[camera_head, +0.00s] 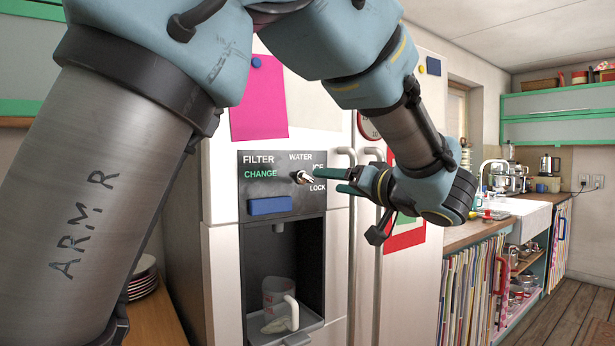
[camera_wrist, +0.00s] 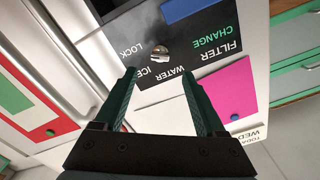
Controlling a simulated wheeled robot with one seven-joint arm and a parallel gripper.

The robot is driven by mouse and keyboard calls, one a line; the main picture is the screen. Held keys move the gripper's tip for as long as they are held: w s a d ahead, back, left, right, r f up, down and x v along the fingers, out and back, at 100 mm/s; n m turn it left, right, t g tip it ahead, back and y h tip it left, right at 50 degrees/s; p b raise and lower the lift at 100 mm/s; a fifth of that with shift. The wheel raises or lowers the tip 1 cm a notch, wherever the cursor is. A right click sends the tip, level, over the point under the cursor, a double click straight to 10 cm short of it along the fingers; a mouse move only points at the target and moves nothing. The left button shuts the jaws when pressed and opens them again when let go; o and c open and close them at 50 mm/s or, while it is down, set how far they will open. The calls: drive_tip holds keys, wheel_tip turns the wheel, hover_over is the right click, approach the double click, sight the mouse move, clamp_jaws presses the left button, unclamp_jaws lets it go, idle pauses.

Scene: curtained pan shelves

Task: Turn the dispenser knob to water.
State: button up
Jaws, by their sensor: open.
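The dispenser knob (camera_head: 302,177) is a small metal knob on the dark dispenser panel (camera_head: 284,159) of the fridge, with WATER, ICE and LOCK printed around it. I cannot tell for sure which label it points to. In the wrist view, where the panel appears upside down, the knob (camera_wrist: 159,53) is just beyond and between the two fingertips. My gripper (camera_head: 327,180) is open, its green fingers reaching left toward the knob. In the wrist view my gripper (camera_wrist: 159,80) has nothing between its fingers, and a gap seems to remain before the knob.
A blue bar (camera_head: 270,206) sits below the labels. A pitcher (camera_head: 280,297) stands in the dispenser recess below. Long fridge door handles (camera_head: 351,250) run close beneath my gripper. A pink sheet (camera_head: 258,100) hangs above left. A counter with a sink (camera_head: 520,210) is to the right.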

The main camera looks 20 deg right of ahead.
sight(309, 178)
drive_tip(key=w, duration=0.2)
drive_tip(key=w+a+p, duration=0.1)
drive_tip(key=w, duration=0.2)
drive_tip(key=w+p, duration=0.1)
drive_tip(key=w, duration=0.2)
drive_tip(key=shift+w+a, duration=0.2)
drive_tip(key=shift+a, duration=0.15)
drive_tip(key=shift+c, duration=0.4)
clamp_jaws()
